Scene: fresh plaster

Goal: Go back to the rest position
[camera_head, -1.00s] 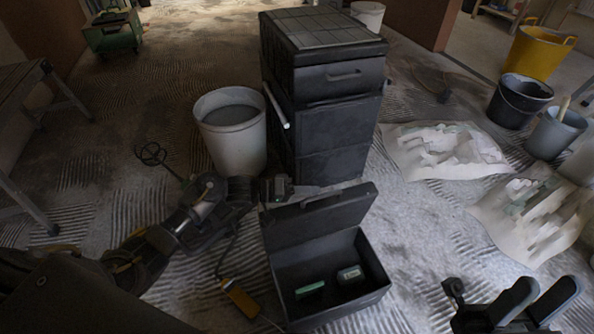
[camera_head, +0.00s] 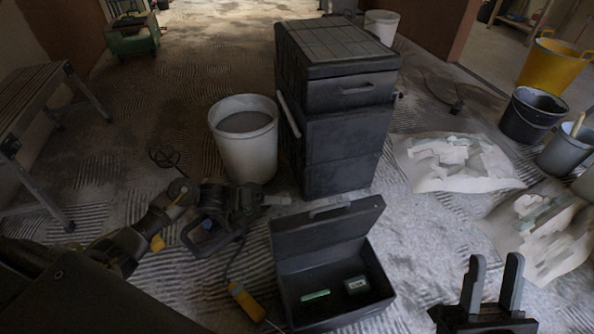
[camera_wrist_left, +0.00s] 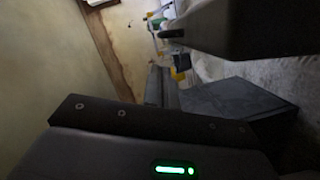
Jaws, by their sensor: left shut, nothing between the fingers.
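My left arm comes in from the left in the head view, bent in front of the white bucket (camera_head: 246,150). Its gripper (camera_head: 277,200) points right, shut and empty, just behind the raised lid of the open dark box (camera_head: 387,288). I cannot tell how close it is to the lid. My right gripper (camera_head: 494,283) is at the lower right with two fingers pointing up and a gap between them; nothing shows in it. In the left wrist view, dark parts of my arm with a green light fill much of the picture.
The dark box holds a green item (camera_head: 315,295) and a grey item (camera_head: 355,284). A tall dark cabinet (camera_head: 342,150) stands behind it. A yellow-ended tool (camera_head: 243,298) lies left of the box. Stained sheets (camera_head: 455,163) and buckets (camera_head: 527,115) are at right, a bench (camera_head: 35,95) at left.

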